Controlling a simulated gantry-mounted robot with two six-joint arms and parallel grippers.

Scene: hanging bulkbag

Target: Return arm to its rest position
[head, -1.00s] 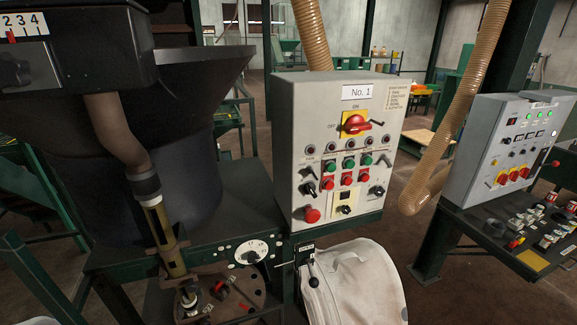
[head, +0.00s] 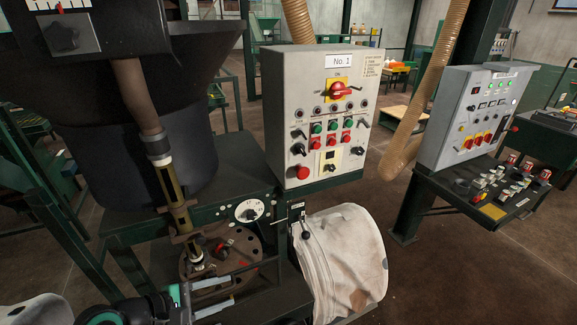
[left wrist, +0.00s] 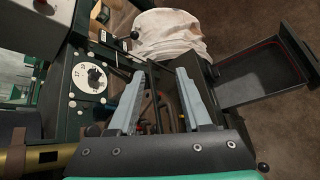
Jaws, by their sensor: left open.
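My left gripper (head: 230,291) is low in the head view, left of centre, with its two grey fingers pointing right. It is open, and nothing shows held between the fingers in the left wrist view (left wrist: 160,76). It is below the round metal plate and in front of the dark green frame, left of the hanging white bag (head: 342,265). The bag (left wrist: 168,38) lies beyond the fingertips in the left wrist view. My right gripper is not in view.
The grey No. 1 control box (head: 314,115) stands above the bag. A white dial (head: 249,210) and a lever (head: 304,226) are on the frame near my gripper. A second panel (head: 475,120) stands right. A dark tray (left wrist: 262,75) juts out beside the bag. Floor at lower right is clear.

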